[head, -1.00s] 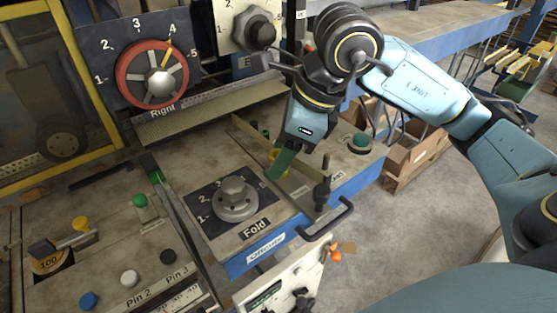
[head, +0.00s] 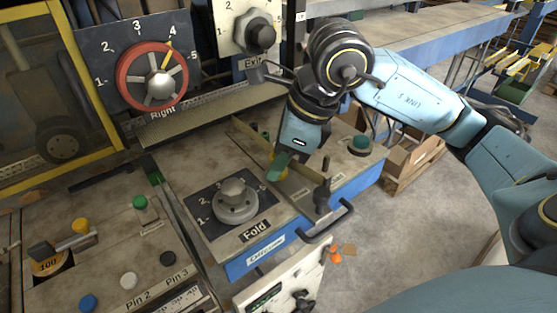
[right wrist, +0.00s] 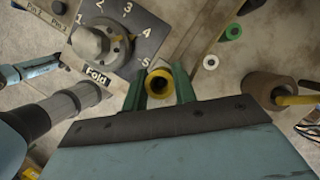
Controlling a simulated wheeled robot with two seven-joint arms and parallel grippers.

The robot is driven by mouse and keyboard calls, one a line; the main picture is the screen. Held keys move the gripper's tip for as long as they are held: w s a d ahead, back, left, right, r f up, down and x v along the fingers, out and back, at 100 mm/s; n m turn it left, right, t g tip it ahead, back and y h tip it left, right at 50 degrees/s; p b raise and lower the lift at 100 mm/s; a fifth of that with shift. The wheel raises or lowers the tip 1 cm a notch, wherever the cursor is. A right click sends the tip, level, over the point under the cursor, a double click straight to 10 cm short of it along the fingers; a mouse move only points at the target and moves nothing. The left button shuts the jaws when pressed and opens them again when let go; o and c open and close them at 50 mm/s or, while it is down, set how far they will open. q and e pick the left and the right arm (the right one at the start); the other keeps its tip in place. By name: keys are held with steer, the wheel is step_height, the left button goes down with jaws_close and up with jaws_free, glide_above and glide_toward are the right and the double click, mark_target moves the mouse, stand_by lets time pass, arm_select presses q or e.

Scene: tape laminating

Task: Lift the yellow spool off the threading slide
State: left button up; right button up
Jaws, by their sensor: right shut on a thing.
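My right gripper (head: 279,165) points down at the workbench just right of the Fold dial. Its green fingers are shut on the yellow spool (right wrist: 159,82), which shows between the fingertips in the right wrist view. From above, the spool is a yellow ring with a dark centre hole. In the head view the fingers mostly hide the spool. A narrow slanted rail (head: 251,138) runs by the gripper; I cannot tell whether the spool touches it or hangs clear. My left gripper is not in view.
The Fold dial (head: 235,203) stands close left of the gripper. A black upright handle (head: 322,197) is close right. The red Right dial (head: 152,76) is at the back left.

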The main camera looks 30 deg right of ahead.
step_height(320, 180, up, 10)
steer(key=shift+p, duration=0.4)
